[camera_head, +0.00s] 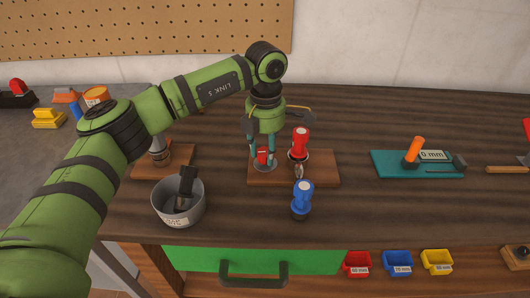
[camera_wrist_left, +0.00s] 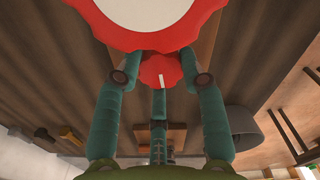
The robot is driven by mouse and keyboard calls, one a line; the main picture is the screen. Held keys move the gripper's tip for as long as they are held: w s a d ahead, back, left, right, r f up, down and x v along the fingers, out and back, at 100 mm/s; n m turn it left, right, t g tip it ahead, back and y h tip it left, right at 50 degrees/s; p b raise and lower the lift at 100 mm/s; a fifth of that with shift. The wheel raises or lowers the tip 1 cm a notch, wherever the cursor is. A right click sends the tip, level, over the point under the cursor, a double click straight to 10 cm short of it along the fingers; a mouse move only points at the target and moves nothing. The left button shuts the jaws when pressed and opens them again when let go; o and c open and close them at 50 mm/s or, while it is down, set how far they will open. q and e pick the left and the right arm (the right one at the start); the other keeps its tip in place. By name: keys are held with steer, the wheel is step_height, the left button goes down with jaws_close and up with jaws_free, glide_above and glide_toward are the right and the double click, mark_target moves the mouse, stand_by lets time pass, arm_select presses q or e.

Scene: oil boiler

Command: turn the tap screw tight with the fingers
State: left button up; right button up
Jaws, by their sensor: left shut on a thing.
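A small red scalloped knob, the tap screw (camera_head: 262,156), stands on a wooden board (camera_head: 322,180) on the workbench. My left gripper (camera_head: 263,163) points down over it and is shut on it. In the left wrist view the tap screw (camera_wrist_left: 161,74) shows a white mark on its face and sits between the teal fingertips (camera_wrist_left: 160,75). The fingers partly hide it. A larger red scalloped piece with a pale face (camera_wrist_left: 150,15) fills the top of that view, close to the fingertips. My right gripper is in neither view.
A red-topped tool (camera_head: 300,143) stands on the board, just right of my left gripper. A blue-topped one (camera_head: 302,197) stands in front. A grey pot (camera_head: 179,205) is at front left. A teal tray (camera_head: 390,170) with an orange-handled tool is at right.

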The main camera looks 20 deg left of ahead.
arm_select(q)
steer(key=m+b, duration=0.1)
steer(key=m, duration=0.3)
steer(key=shift+d+m, duration=0.1)
steer(key=shift+m, duration=0.2)
steer(key=m+b, duration=0.1)
steer(key=m, duration=0.3)
steer(key=shift+m, duration=0.3)
steer(key=m, duration=0.5)
steer(key=shift+s+m, duration=0.1)
steer(key=shift+m, duration=0.2)
steer(key=m, duration=0.4)
steer(key=shift+f+m+b, duration=0.15)
steer(key=shift+m+b, duration=0.15)
steer(key=shift+m, duration=0.1)
steer(key=shift+s, duration=0.1)
steer(key=o, duration=1.1)
steer(key=shift+o, duration=0.2)
